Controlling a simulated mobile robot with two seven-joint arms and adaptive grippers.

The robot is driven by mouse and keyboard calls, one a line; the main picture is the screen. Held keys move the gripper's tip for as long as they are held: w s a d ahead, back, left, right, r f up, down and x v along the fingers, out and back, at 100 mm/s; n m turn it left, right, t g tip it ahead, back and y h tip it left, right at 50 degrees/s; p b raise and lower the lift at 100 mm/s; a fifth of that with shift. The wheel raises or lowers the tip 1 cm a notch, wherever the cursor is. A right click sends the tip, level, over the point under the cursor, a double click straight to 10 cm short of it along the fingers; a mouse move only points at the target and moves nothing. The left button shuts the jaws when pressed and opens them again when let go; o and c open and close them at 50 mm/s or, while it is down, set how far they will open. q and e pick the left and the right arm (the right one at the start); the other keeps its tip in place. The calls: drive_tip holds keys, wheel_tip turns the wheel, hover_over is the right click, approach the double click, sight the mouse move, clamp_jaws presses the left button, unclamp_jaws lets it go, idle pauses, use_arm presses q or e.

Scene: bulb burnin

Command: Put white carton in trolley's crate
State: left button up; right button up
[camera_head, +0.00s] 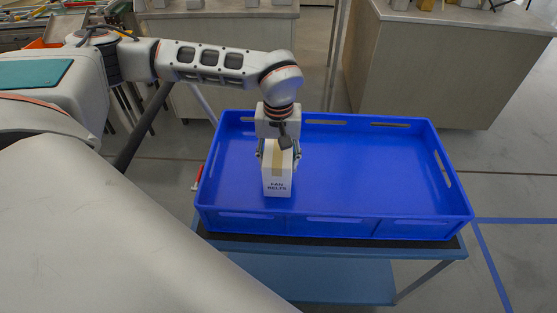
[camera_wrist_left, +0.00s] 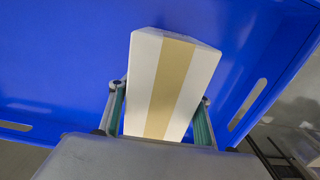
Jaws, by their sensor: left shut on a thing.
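The white carton (camera_head: 277,184) with a tan tape strip and the print "FAN BELTS" is upright in my left gripper (camera_head: 279,149), over the left part of the blue crate (camera_head: 370,170). The gripper is shut on it from two sides. In the left wrist view the carton (camera_wrist_left: 172,85) sits between the two fingers (camera_wrist_left: 160,115), with the blue crate (camera_wrist_left: 70,60) behind it. I cannot tell whether the carton's base touches the crate floor. The crate stands on the blue trolley (camera_head: 330,277). My right gripper is not in view.
The rest of the crate is empty, with free floor to the right of the carton. The crate walls stand around it. Cabinets (camera_head: 440,70) with small items on top are behind the trolley. Blue tape lines (camera_head: 490,265) mark the floor at the right.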

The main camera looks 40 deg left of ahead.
use_arm(q)
drive_tip(key=o, duration=1.3)
drive_tip(key=shift+f, duration=0.1)
wheel_tip(320, 180, up, 12)
drive_tip(key=shift+r+p, duration=0.2)
drive_tip(key=shift+p, duration=0.55)
